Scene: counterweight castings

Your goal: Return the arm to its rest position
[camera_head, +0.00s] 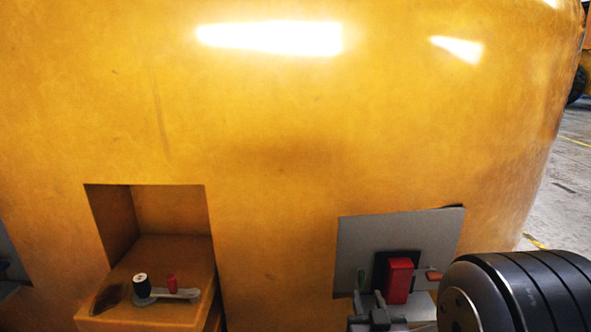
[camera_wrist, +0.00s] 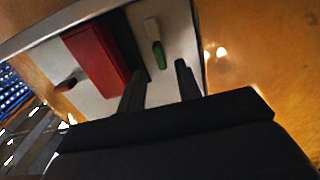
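My gripper (camera_head: 368,299) is at the lower right of the head view, in front of a grey panel on a large yellow casting (camera_head: 280,130). In the wrist view my gripper (camera_wrist: 160,75) has two dark fingers apart with nothing between them. Just beyond the fingertips is a small green-tipped lever (camera_wrist: 157,52), which also shows in the head view (camera_head: 361,278). Beside it a red block-shaped switch (camera_head: 398,280) stands out from a dark plate. It shows large in the wrist view (camera_wrist: 96,58). I cannot tell whether the fingers touch the panel.
The grey panel (camera_head: 350,235) is close around my gripper. To the left, a recess has a yellow ledge (camera_head: 130,318) holding a black knob (camera_head: 140,283), a small red part (camera_head: 171,282) and a grey lever (camera_head: 180,294). Open floor (camera_head: 565,200) shows at the far right.

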